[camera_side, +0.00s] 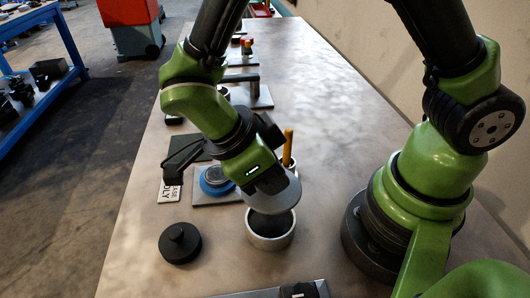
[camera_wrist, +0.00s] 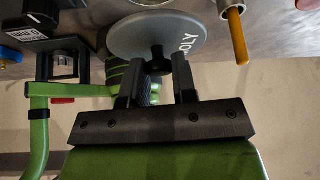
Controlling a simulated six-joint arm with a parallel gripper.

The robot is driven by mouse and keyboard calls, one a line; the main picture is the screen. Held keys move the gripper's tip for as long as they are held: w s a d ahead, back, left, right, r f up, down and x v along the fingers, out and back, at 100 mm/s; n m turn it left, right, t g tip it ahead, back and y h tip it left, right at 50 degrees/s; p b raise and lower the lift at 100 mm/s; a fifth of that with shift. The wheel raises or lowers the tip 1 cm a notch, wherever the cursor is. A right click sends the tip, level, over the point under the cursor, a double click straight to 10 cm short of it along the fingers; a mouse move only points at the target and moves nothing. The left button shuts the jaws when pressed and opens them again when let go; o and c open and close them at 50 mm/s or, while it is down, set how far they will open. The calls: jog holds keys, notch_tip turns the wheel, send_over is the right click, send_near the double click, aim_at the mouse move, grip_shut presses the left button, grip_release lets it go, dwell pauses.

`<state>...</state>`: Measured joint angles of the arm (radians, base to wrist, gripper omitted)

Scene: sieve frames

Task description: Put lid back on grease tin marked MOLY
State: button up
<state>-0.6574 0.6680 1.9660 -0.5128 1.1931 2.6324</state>
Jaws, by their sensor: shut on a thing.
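My gripper (camera_side: 268,182) is shut on the dark knob of a grey round lid (camera_side: 286,194). In the wrist view the lid (camera_wrist: 135,36) shows part of its lettering, "OLY", and its knob sits between my fingertips (camera_wrist: 157,70). The lid looks tilted and overlaps the back rim of an open grey tin (camera_side: 256,240) in the side view; I cannot tell if they touch. The tin is upright on the bench with a dark inside. A white card (camera_side: 169,191) ending in "OLY" lies to the left. The tin's own marking is not visible.
A black round piece with a knob (camera_side: 180,243) stands left of the tin. A blue ring with a metal top (camera_side: 216,181) sits on a plate behind. An orange handle (camera_side: 288,144) stands up close behind the lid. A dark item (camera_side: 300,290) lies at the front edge.

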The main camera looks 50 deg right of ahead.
jog(key=shift+f, duration=3.5)
jog(key=shift+f, duration=0.15)
jog(key=o, duration=1.5)
jog(key=shift+c, duration=0.2)
jog(key=shift+r, duration=3.55)
